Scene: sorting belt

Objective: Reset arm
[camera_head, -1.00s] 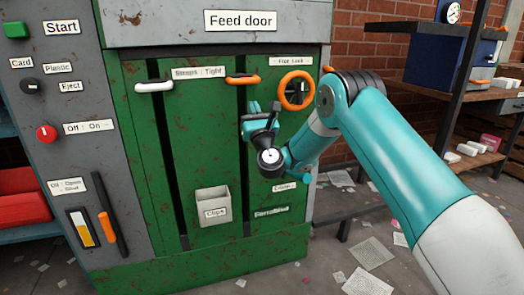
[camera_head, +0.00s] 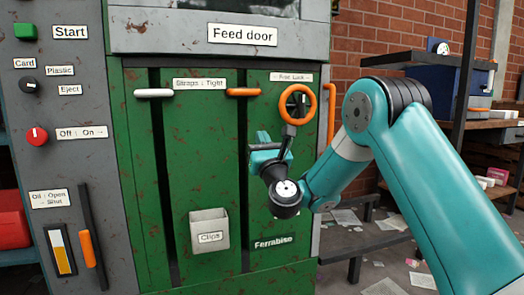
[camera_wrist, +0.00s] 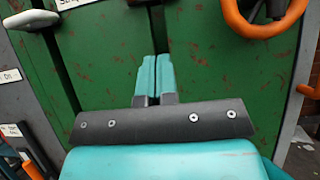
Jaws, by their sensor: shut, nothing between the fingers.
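My gripper (camera_head: 264,139) is in front of the green feed door (camera_head: 195,140), below and left of the orange handwheel. In the wrist view, the two teal fingers (camera_wrist: 156,76) lie side by side, closed together with nothing between them. They point toward the green door panel (camera_wrist: 215,60). My teal arm reaches in from the right of the head view, bent at the elbow. I cannot tell how far the fingertips are from the door.
The orange handwheel (camera_head: 298,102) is just above my gripper. White (camera_head: 153,93) and orange (camera_head: 243,92) strap handles are up and left. A grey Clips box (camera_head: 209,231) hangs lower on the door. A control panel (camera_head: 65,105) stands left, shelves (camera_head: 490,135) right.

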